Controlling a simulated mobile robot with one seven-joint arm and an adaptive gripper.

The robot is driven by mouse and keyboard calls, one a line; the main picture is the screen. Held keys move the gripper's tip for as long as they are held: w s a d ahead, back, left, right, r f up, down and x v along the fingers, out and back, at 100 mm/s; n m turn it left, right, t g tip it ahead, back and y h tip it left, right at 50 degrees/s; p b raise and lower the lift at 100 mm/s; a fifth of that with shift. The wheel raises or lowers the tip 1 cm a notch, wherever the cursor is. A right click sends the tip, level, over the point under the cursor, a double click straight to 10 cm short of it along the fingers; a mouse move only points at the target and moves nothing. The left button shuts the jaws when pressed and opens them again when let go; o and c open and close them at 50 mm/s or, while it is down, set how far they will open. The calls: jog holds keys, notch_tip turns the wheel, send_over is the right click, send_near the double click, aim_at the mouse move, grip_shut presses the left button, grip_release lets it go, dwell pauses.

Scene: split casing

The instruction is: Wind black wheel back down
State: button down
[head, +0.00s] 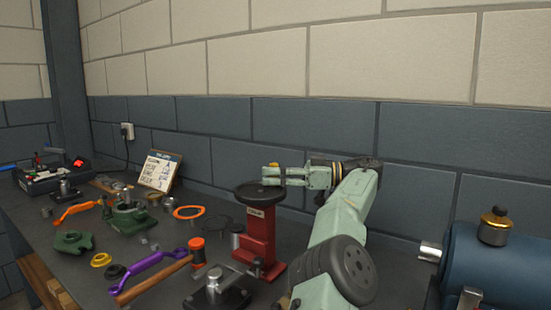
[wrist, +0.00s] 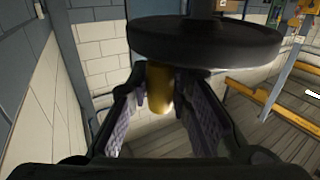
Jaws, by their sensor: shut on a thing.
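The black wheel (head: 258,194) lies flat on top of a red press-like stand (head: 260,236) on the bench. In the wrist view the wheel (wrist: 204,42) fills the upper middle. A yellow knob (wrist: 159,88) hangs from the wheel's rim between my fingers. My gripper (head: 272,172) is at the wheel's far right edge, shut on the yellow knob. Its padded fingers (wrist: 162,95) show on both sides of the knob in the wrist view. The shaft under the wheel is mostly hidden in the head view.
An orange-headed mallet (head: 197,250) and a purple wrench (head: 145,268) lie left of the stand. Green casing pieces (head: 127,217) and an orange ring (head: 189,212) are farther left. A written board (head: 160,171) leans near the wall. A blue tank (head: 500,262) stands at right.

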jog(key=p, duration=0.4)
jog(key=shift+w+r+n+g, duration=0.2)
jog(key=shift+r+n+g, duration=0.1)
jog(key=shift+r+g, duration=0.1)
jog(key=shift+s+a+f+n+g+p, duration=0.15)
jog(key=shift+f+g+p, duration=0.1)
jog(key=shift+p, duration=0.25)
jog(key=shift+s+d+f+n+g+p, duration=0.15)
jog(key=shift+f+g+p, duration=0.1)
jog(key=shift+p, duration=0.25)
jog(key=c, duration=1.5)
grip_release()
jog(key=shift+a+r, duration=0.1)
jog(key=shift+a, duration=0.05)
jog(key=shift+o, duration=0.2)
jog(key=shift+w, duration=0.1)
jog(key=b, duration=0.2)
jog(key=shift+w+f+t+b, duration=0.2)
jog(key=shift+t+b, duration=0.1)
jog(key=shift+b, duration=0.1)
jog(key=b, duration=0.3)
jog(key=shift+d+f+m+t, duration=0.1)
jog(key=shift+d+m+t, duration=0.1)
jog(key=shift+m+t, duration=0.15)
jog(key=shift+t+b, duration=0.25)
jog(key=shift+b, duration=0.45)
jog(key=shift+s+m+b, duration=0.1)
jog(key=shift+m+b, duration=0.15)
jog(key=shift+b, duration=0.45)
